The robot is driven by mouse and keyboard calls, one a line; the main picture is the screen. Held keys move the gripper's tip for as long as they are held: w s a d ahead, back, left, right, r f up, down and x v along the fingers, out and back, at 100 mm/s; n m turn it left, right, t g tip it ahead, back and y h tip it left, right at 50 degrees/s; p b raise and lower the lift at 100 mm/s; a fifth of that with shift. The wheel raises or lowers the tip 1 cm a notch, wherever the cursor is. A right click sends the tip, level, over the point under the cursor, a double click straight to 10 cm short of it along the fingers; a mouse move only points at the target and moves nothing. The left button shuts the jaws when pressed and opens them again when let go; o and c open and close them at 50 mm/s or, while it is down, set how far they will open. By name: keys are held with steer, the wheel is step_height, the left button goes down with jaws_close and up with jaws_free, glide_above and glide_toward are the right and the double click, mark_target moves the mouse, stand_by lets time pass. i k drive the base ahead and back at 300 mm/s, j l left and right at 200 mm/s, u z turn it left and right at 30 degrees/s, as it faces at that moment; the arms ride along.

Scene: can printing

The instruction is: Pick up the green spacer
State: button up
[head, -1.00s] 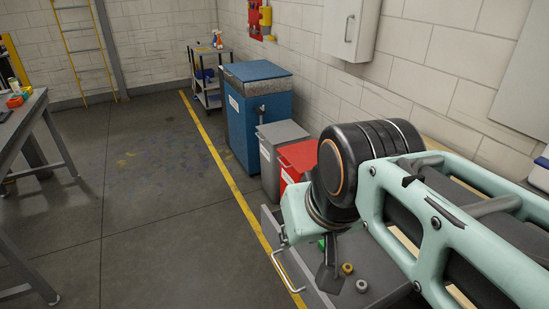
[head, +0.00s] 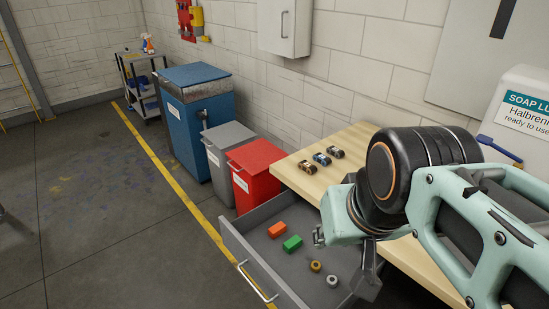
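The green spacer (head: 292,243) is a small block lying in the open grey drawer (head: 232,244). It is in full view, just right of and nearer than an orange block (head: 277,229). My gripper (head: 366,270) hangs over the right side of the drawer, to the right of the green spacer and apart from it. My wrist partly hides the gripper, so its opening is unclear. I see nothing held in it.
Two small rings, one brassy (head: 315,266) and one grey (head: 332,281), lie in the drawer near my gripper. Red (head: 255,170), grey (head: 224,148) and blue (head: 196,125) bins stand beyond. Floor at left is clear.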

mark_target(294, 242)
steer(key=i+l+u, duration=0.15)
steer(key=k+l, duration=0.1)
steer(key=k, duration=0.55)
steer(key=i+j+z, duration=0.15)
steer(key=z, duration=0.8)
steer(key=i+j+z, duration=0.1)
steer(key=j+z, duration=0.55)
steer(key=i+j+z, duration=0.1)
steer(key=j+z, duration=0.2)
steer(key=j, duration=1)
steer(key=k+j+z, duration=0.1)
steer(key=j, duration=0.4)
steer(key=k+j, duration=0.1)
steer(key=j, duration=0.45)
